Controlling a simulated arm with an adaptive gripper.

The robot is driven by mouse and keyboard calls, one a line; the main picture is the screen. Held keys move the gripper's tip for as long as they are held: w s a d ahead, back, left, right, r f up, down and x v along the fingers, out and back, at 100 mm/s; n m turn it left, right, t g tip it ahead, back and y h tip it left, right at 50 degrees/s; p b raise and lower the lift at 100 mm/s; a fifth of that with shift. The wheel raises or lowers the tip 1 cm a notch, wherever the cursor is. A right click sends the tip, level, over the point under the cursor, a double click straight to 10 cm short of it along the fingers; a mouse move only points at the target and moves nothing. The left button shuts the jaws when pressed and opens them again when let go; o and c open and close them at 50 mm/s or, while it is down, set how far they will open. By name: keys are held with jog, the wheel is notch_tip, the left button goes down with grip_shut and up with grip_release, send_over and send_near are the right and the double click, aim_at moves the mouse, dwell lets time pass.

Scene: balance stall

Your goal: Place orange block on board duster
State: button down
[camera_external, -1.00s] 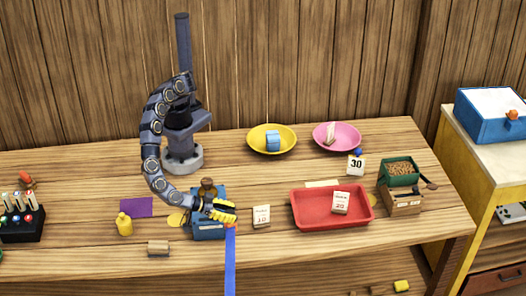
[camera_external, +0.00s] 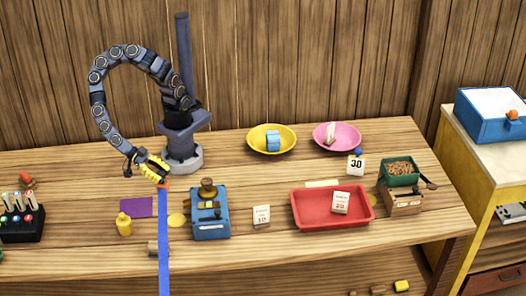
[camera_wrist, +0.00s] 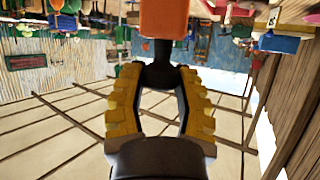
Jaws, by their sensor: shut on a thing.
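My gripper (camera_external: 160,175), with yellow fingers, is in the left part of the outside view, above the table and pointing down to the right. It is shut on the orange block (camera_external: 164,187), which is mostly hidden there. In the wrist view the orange block (camera_wrist: 164,18) shows at the top centre, beyond the fingertips of my gripper (camera_wrist: 163,62). A small brown block, seemingly the board duster (camera_external: 152,248), lies near the table's front edge, below my gripper in the picture. A blue strip partly covers it.
The blue strip (camera_external: 164,245) runs from the orange block down out of the picture. A red tray (camera_external: 300,224) is further right.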

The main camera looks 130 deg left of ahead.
jog(key=shift+s+a+r+m+h, duration=0.2)
jog(key=shift+s+r, duration=0.15)
jog(key=shift+s, duration=0.2)
jog(key=shift+s+a+r+m+h, duration=0.2)
jog(key=shift+s+r, duration=0.15)
jog(key=shift+s, duration=0.15)
jog(key=w+d+f, duration=0.5)
jog(key=d, duration=0.3)
send_over(158, 244)
notch_tip(158, 244, down, 5)
jog(key=shift+d+f, duration=0.1)
jog(key=shift+f, duration=1.35)
jog(key=shift+f, duration=0.2)
jog(key=c, duration=0.8)
grip_release()
jog(key=shift+r, duration=0.1)
